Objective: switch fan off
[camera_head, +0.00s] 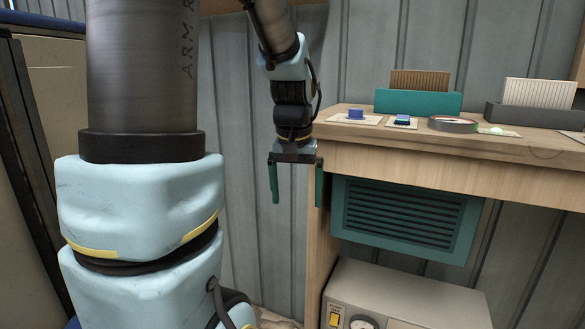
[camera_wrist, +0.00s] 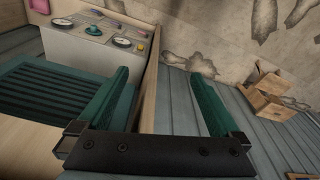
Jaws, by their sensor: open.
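A teal slatted panel (camera_head: 405,219), which may be the fan's grille, sits under the wooden bench; it also shows at the left of the wrist view (camera_wrist: 45,100). On the bench top are a blue knob (camera_head: 356,113) on a pale plate and a blue rocker-like switch (camera_head: 402,120) on another plate. I cannot tell which control belongs to the fan, nor the switch's position. My gripper (camera_head: 297,203) points down, open and empty, left of the bench's side panel and below its top. In the wrist view its two teal fingers (camera_wrist: 160,75) are apart with nothing between them.
A dark ring (camera_head: 453,124) and a pale green button-like piece (camera_head: 497,131) lie farther right on the bench (camera_head: 450,155). Teal (camera_head: 418,101) and grey (camera_head: 535,115) holders stand behind. A beige box with dials (camera_head: 400,300) stands below. The bench's side panel is close to my gripper.

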